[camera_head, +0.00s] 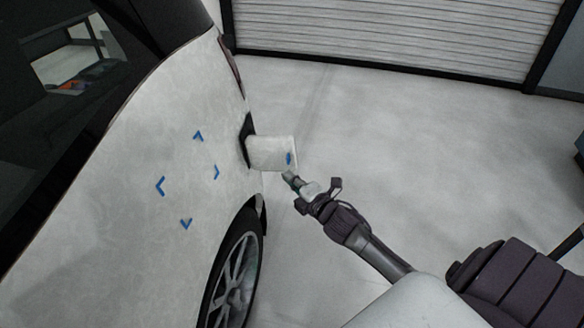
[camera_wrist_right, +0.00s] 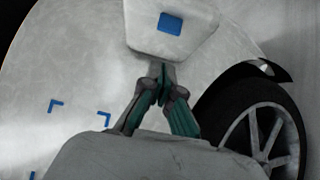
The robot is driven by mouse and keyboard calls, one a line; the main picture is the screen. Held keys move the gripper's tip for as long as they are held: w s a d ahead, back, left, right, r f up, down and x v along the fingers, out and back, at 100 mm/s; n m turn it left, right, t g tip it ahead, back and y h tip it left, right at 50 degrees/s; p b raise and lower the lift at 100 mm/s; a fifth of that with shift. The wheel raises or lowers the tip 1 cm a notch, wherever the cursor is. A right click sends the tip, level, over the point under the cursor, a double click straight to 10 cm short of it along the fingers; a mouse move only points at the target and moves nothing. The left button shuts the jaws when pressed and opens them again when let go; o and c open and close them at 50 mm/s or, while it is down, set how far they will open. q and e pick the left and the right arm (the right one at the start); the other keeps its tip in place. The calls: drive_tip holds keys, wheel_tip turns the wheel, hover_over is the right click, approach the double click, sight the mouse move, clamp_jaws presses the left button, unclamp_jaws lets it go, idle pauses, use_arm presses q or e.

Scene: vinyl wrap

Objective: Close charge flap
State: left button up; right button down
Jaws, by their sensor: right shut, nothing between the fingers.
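The charge flap (camera_head: 270,153) is a white panel with a blue mark near its outer end. It stands open, sticking out from the side of the white car (camera_head: 150,130), with the dark charge opening (camera_head: 246,140) at its base. My right gripper (camera_head: 287,176) is shut and empty at the flap's lower outer corner. In the right wrist view the flap (camera_wrist_right: 185,42) fills the top middle, and the shut fingertips (camera_wrist_right: 163,72) are close at its lower edge. I cannot tell whether they touch. My left gripper is not in view.
Several blue corner marks (camera_head: 161,186) are on the car's side panel. The car's wheel (camera_head: 232,275) is below the flap and also shows in the right wrist view (camera_wrist_right: 262,130). A shutter door (camera_head: 400,35) closes off the back.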

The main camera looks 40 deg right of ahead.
sight(289, 162)
drive_tip(key=shift+w+d, duration=1.4)
drive_tip(key=shift+w, duration=0.25)
drive_tip(key=shift+d, duration=0.15)
drive_tip(key=shift+w+d+n+y, duration=0.25)
drive_tip(key=shift+d+n+y, duration=0.25)
drive_tip(key=shift+y, duration=0.3)
